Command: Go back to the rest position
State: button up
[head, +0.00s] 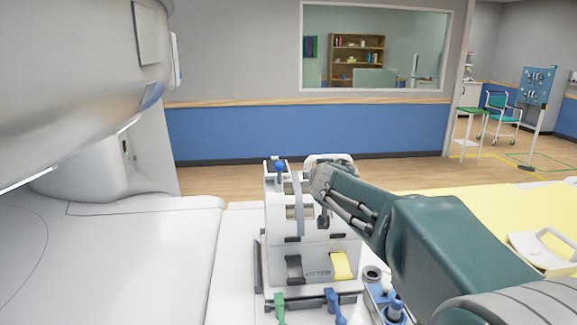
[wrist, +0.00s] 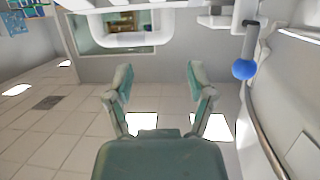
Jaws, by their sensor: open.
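My arm (head: 440,240) reaches from the lower right of the head view toward a white device (head: 312,250) on the white table. My gripper (head: 320,195) is in front of the upper part of this device, close to its white handle (head: 330,158). In the wrist view my gripper (wrist: 158,82) has its two green fingers wide apart, with nothing between them. The white handle loop (wrist: 125,38) shows beyond the fingertips there. I cannot tell from these views how far the fingers are from the device.
A blue ball knob (wrist: 243,68) on a grey rod is right of my fingers. The large magnet housing (head: 75,90) fills the left. Green (head: 279,308) and blue (head: 334,305) levers sit at the device's front. A yellow pad (head: 480,205) lies right. Floor behind is clear.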

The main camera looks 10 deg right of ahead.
jog(key=s+d+f+m+g+h, duration=0.1)
jog(key=s+d+f+g, duration=0.1)
jog(key=s, duration=0.7)
jog(key=s+d+f+g+h, duration=0.1)
jog(key=s+d+g, duration=0.1)
jog(key=s, duration=0.7)
jog(key=s+a+f+n+g+y, duration=0.1)
jog(key=s+f, duration=0.4)
jog(key=s, duration=0.5)
jog(key=s+a+f+n+g+y, duration=0.1)
jog(key=s+a+f+g+y, duration=0.1)
jog(key=s+f, duration=0.4)
jog(key=s+a+g, duration=0.1)
jog(key=s, duration=0.3)
jog(key=shift+f+g, duration=0.15)
jog(key=shift+g, duration=0.25)
jog(key=shift+c, duration=0.9)
jog(key=shift+a, duration=0.1)
